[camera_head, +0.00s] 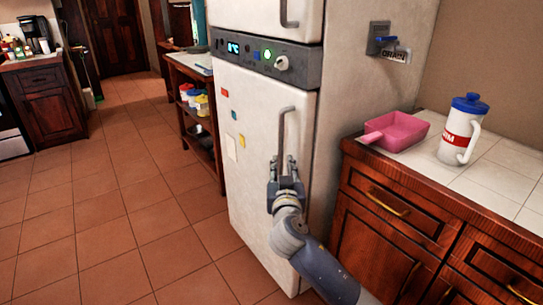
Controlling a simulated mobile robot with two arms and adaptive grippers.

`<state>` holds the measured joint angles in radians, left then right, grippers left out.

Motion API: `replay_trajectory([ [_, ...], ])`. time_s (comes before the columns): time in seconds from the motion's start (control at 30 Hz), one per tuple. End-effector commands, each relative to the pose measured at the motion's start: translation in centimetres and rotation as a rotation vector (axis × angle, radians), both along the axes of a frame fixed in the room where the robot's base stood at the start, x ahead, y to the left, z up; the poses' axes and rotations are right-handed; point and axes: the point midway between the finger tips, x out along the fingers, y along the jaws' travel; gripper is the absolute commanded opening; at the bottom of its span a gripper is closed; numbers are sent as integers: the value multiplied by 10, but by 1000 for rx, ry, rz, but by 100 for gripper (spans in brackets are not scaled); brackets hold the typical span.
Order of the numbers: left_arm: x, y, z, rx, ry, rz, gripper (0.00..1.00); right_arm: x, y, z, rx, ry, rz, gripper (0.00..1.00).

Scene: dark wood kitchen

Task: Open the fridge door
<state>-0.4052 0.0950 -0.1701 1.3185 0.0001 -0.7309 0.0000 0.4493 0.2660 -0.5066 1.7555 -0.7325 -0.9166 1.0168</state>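The white fridge has a lower door (250,165) that looks shut, flush with the body. A grey vertical bar handle (282,128) runs down the right side of this door. My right gripper (282,163) is at the lower end of the handle, pointing up along the door. Its two fingers stand apart, one on each side of the bar, with a gap between them. Contact with the bar cannot be told. My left gripper is not in view.
The upper fridge door (258,18) has its own handle (289,12), above a control panel (262,57). At right, a tiled counter holds a pink pan (397,130) and a white jug (461,130). A wooden shelf (199,120) stands left of the fridge. The tiled floor (120,215) is clear.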

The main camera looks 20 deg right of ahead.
Motion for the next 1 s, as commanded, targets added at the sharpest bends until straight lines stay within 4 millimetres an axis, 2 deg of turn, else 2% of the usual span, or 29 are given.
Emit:
replay_trajectory([
  [0.3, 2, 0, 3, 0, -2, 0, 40, 53, -13, 0, -4, 1, -1, 23],
  [0.5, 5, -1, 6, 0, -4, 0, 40, 78, -19, 0, -4, 2, 1, 23],
  [0.7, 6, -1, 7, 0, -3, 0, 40, 91, -22, 0, -1, 2, 1, 23],
  [1.0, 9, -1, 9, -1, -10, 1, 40, 92, -22, -1, -1, 2, 2, 23],
])
